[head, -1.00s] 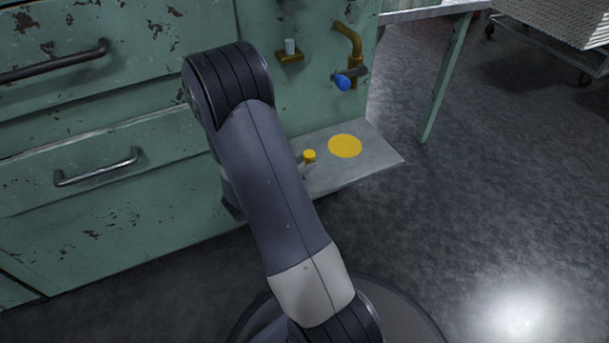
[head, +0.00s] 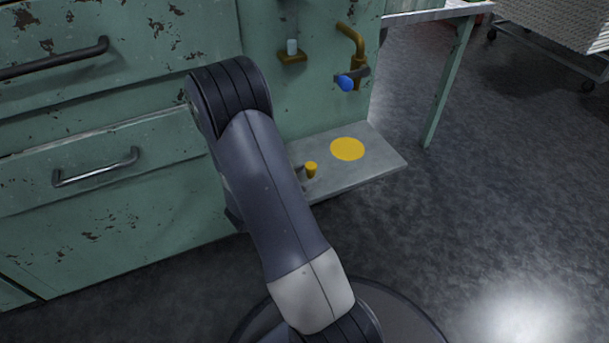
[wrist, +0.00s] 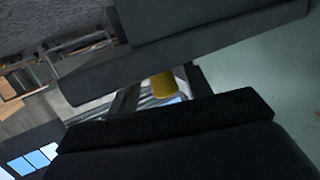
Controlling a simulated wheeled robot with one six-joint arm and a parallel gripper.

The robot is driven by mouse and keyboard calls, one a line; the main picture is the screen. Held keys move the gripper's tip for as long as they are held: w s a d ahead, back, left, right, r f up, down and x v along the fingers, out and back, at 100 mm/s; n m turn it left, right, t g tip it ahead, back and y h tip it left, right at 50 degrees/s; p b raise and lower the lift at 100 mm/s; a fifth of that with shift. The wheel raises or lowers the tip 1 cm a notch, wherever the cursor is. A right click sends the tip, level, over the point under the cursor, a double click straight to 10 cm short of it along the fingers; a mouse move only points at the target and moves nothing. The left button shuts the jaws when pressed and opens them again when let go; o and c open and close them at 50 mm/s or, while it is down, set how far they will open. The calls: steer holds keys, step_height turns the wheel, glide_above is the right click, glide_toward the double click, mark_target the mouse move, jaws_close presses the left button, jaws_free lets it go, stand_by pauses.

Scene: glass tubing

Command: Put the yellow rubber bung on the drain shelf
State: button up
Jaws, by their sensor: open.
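The yellow rubber bung (head: 311,169) is a small yellow cylinder, upright at the pale shelf (head: 375,166) low on the green cabinet. It appears to stand on the shelf, left of the flat yellow disc (head: 347,149), not on it; contact at its base is unclear. In the wrist view the bung (wrist: 164,84) shows between the dark fingers of my gripper (wrist: 158,92). The gripper is open around or just beside the bung. In the head view my arm hides most of the gripper and the left part of the shelf.
A brass tap with a blue knob (head: 346,84) juts from the cabinet above the shelf. A small brass ledge (head: 292,57) holds a pale cylinder (head: 292,46). Drawer handles (head: 96,168) stick out at left.

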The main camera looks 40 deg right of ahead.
steer(key=shift+r, duration=0.25)
steer(key=p+v, duration=0.4)
steer(key=v, duration=0.8)
